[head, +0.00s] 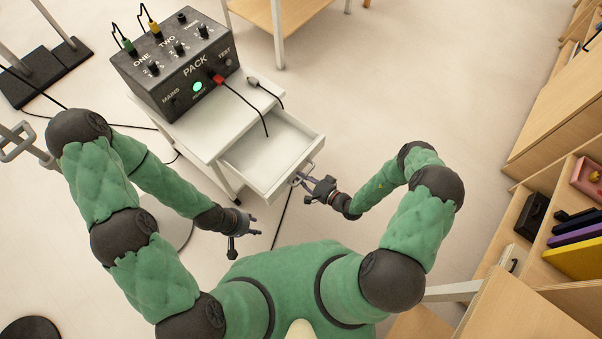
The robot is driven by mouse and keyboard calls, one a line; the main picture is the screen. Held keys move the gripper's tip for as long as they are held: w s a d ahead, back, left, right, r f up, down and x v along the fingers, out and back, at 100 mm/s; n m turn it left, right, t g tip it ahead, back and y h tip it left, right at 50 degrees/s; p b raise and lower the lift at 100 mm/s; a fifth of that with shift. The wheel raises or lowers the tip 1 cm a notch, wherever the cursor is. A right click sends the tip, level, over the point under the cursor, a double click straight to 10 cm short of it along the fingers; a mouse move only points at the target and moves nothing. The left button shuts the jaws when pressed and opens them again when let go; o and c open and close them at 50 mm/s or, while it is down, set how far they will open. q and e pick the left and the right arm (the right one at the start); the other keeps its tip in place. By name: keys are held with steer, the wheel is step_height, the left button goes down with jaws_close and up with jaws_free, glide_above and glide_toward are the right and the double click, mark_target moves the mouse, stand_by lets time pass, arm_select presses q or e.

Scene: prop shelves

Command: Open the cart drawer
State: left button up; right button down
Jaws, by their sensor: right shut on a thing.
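The white cart (176,134) stands ahead of me with its drawer (262,150) pulled well out towards me. The drawer's inside shows and looks empty. My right gripper (303,182) is at the drawer's front face and is shut on the drawer handle, which is mostly hidden by the fingers. My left gripper (247,226) is apart from the cart, to the left of the drawer front and nearer to me. Its fingers are spread and hold nothing.
A dark control box (175,65) with knobs, a green light and plugged leads sits on the cart top. Wooden shelves (560,150) with props stand at the right. A black stand base (45,72) is at the upper left. Floor right of the drawer is clear.

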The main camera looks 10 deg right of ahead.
steer(key=c, duration=1.4)
jaws_free()
steer(key=shift+c, duration=0.2)
steer(key=shift+s+d, duration=0.1)
steer(key=v, duration=1.2)
steer(key=shift+f, duration=0.1)
